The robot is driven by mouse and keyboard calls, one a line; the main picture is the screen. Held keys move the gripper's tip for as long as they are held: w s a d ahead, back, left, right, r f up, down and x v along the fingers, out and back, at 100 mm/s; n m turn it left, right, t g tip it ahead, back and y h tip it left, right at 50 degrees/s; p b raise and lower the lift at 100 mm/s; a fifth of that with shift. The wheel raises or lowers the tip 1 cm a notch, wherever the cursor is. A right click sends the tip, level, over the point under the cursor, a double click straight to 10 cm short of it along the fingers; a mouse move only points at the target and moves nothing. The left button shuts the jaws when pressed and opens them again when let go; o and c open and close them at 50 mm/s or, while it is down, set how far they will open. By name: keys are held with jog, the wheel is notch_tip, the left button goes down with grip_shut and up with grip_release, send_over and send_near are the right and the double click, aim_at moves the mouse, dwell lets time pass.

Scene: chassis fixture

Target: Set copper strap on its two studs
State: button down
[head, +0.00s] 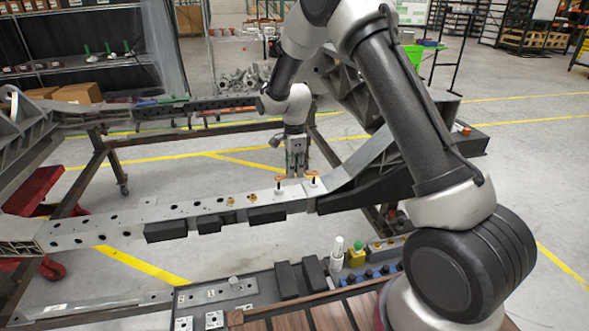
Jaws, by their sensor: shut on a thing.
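My gripper (296,169) points down over the right part of the grey chassis rail. It is shut on the copper strap (310,174), whose orange ends show on both sides of the fingers. The strap's middle is hidden by the fingers. Two small dark and white studs, the left one (279,187) and the right one (315,182), stand on the rail's top just below the strap ends. The strap ends appear over the studs. At this size I cannot tell whether they touch or are seated.
The chassis rail (130,220) runs across the middle, with black blocks on its near side and small brass-coloured parts (231,201) on top. In front is a parts tray (240,305) with a white bottle (338,247). A sloping grey beam (365,160) rises right of my gripper.

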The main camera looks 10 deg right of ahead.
jog(key=shift+f, duration=1.75)
jog(key=shift+f, duration=0.35)
jog(key=c, duration=1.3)
grip_release()
notch_tip(320, 180, up, 9)
